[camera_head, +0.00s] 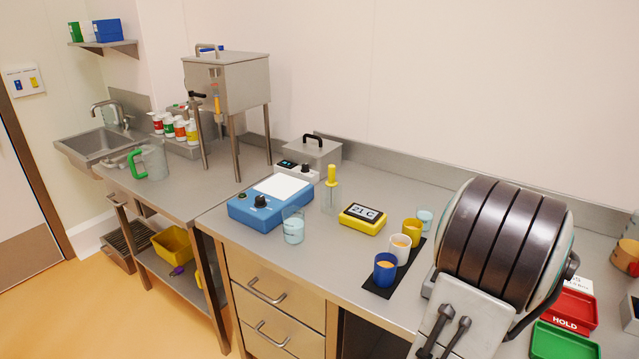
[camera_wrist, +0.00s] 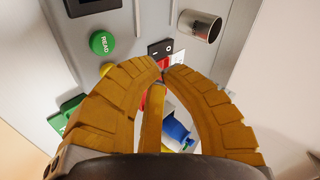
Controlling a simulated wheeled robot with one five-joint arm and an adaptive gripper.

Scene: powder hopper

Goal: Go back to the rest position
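My gripper (camera_wrist: 163,70) shows only in the wrist view. Its two orange-brown ribbed fingers curve inward and their tips come together, with at most a very small gap. A narrow bar of similar colour (camera_wrist: 152,118) stands between the fingers; I cannot tell whether it is part of the gripper. I see no object pinched at the tips. In the head view the steel hopper (camera_head: 228,85) stands on tall legs on the left bench, apart from the gripper. No marked rest place is visible.
Wrist view: grey panel with green READ button (camera_wrist: 102,42) and metal cup (camera_wrist: 200,27). Head view: dark-banded drum (camera_head: 505,240) at right, blue device (camera_head: 270,202), yellow thermometer box (camera_head: 362,216), several cups including a blue cup (camera_head: 385,268), red HOLD tray (camera_head: 570,305), and open floor lower left.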

